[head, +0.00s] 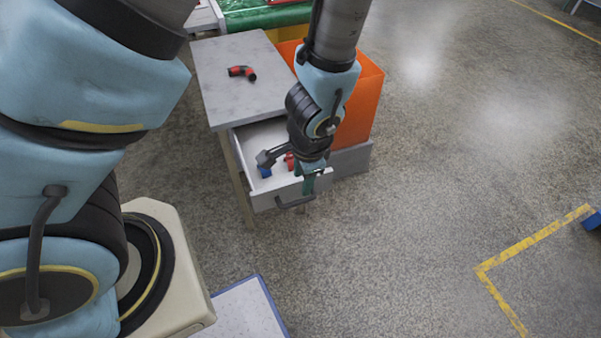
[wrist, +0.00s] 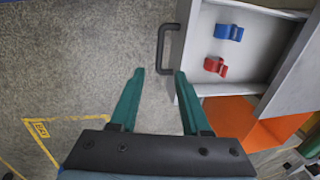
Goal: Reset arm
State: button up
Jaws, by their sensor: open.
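My gripper (wrist: 158,88) is open, with its two green fingers apart and nothing between them in the wrist view. In the head view my gripper (head: 308,184) hangs at the front of an open drawer (head: 262,202), close to its dark handle (head: 295,201). The handle also shows in the wrist view (wrist: 160,48), just beyond the fingertips. Whether a finger touches the drawer front, I cannot tell. Inside the drawer lie a blue piece (wrist: 229,32) and a red piece (wrist: 215,66). In the head view the arm partly hides them.
A grey-topped cabinet (head: 235,85) holds the drawer, with a red and black hose part (head: 242,72) on top. An orange bin (head: 362,105) stands to its right. The floor on the right is open, with yellow tape (head: 530,240). A white board with a blue edge (head: 245,310) is at the bottom.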

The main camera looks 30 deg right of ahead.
jog(key=shift+w, duration=0.1)
jog(key=w+a+r+n, duration=1)
jog(key=w+a, duration=0.2)
jog(key=w, duration=0.1)
jog(key=w+a+r+n, duration=0.1)
jog(key=a+r+n, duration=0.3)
jog(key=a, duration=0.4)
jog(key=w+a+r+n, duration=0.1)
jog(key=a+r+n, duration=0.3)
jog(key=a, duration=0.4)
jog(key=shift+w+r+g, duration=0.3)
jog(key=shift+r, duration=0.3)
